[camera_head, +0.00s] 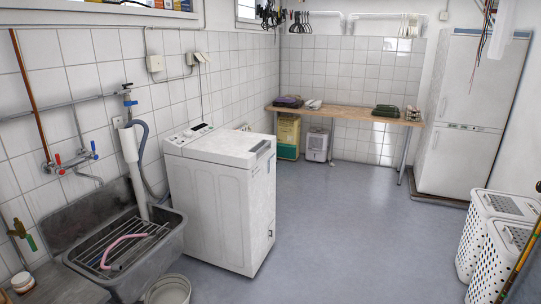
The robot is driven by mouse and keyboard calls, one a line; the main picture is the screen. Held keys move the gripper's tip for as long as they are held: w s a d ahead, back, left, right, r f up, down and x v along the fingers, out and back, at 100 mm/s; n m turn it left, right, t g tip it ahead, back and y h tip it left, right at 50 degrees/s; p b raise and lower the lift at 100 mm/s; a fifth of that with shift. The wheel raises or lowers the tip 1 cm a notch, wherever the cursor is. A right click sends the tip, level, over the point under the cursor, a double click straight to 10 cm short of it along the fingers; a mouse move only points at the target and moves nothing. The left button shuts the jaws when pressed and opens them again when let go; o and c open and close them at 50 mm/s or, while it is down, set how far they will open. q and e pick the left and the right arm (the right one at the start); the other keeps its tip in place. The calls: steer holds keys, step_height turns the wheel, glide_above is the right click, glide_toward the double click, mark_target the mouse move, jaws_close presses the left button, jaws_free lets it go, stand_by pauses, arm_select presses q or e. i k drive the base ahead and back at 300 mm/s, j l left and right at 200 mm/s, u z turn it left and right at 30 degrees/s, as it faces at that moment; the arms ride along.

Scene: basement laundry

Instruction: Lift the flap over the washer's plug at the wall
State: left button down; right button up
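The white top-loading washer (225,195) stands on the floor near the left tiled wall. Above it on that wall is a cream socket box (155,64). A second, smaller socket fitting (199,58) sits to its right, joined by a short cable. A thin cord runs down the wall from this second fitting toward the back of the washer. A tilted pale piece shows at this fitting, but it is too small to tell flap from plug or whether the flap is up. Neither of my grippers is in view.
A grey sink (177,222) with a rack and pink hose stands left of the washer, with a bucket (167,290) in front. White laundry baskets (495,235) stand at right. A wooden table (345,114) and a fridge (465,110) are at the back. The middle floor is clear.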

mark_target(201, 59)
steer(key=i+l+z, duration=0.25)
steer(key=i, duration=0.75)
steer(key=i+z, duration=0.3)
steer(key=i, duration=0.7)
